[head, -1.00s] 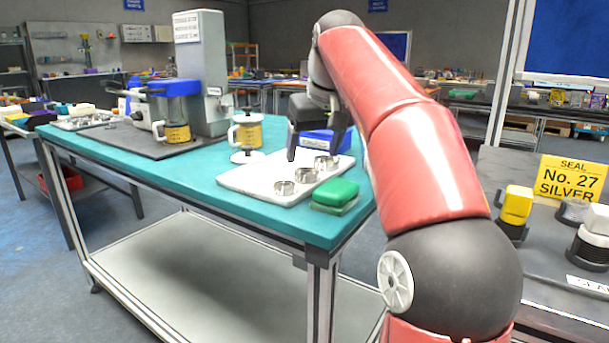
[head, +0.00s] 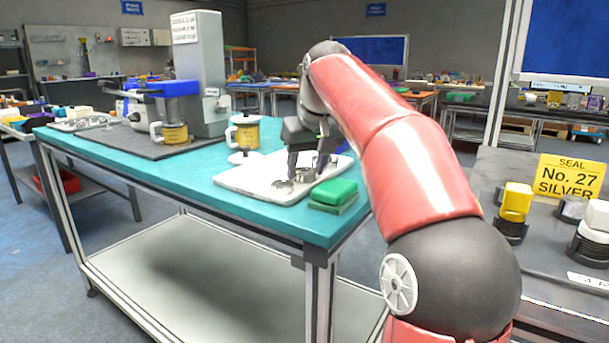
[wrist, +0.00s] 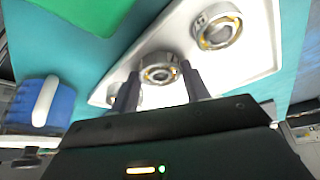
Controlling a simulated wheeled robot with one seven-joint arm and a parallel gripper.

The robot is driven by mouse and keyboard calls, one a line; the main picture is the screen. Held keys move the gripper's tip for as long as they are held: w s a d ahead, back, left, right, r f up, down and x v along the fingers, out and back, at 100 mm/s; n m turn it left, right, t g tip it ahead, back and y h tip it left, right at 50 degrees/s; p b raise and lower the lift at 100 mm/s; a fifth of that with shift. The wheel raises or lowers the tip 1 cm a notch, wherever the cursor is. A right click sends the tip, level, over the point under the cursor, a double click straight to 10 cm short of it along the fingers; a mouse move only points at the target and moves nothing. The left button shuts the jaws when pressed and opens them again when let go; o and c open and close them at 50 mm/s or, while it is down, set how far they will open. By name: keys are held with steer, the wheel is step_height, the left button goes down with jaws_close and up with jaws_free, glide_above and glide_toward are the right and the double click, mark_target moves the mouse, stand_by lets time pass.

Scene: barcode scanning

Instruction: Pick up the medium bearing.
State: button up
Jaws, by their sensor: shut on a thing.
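Three metal ring bearings stand in a row on a white tray (head: 235,180) on the teal table. The medium bearing (wrist: 158,68) is the middle one and also shows in the head view (head: 305,175). My gripper (head: 306,170) points down at it, one finger on each side, shut on it. In the wrist view the fingers (wrist: 160,80) flank this ring, which appears to be still at tray level. The larger bearing (wrist: 218,28) sits apart from it and shows at the tray's near side (head: 282,187). The smaller bearing (wrist: 128,97) is partly hidden behind a finger.
A green block (head: 333,192) lies beside the tray at the table corner. A yellow-labelled mug (head: 244,131) and a grey press machine (head: 200,75) stand behind.

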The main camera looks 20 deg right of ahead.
mark_target(306, 172)
steer(key=shift+r, duration=0.1)
step_height(306, 172, up, 10)
steer(key=p, duration=0.1)
stand_by(0.8)
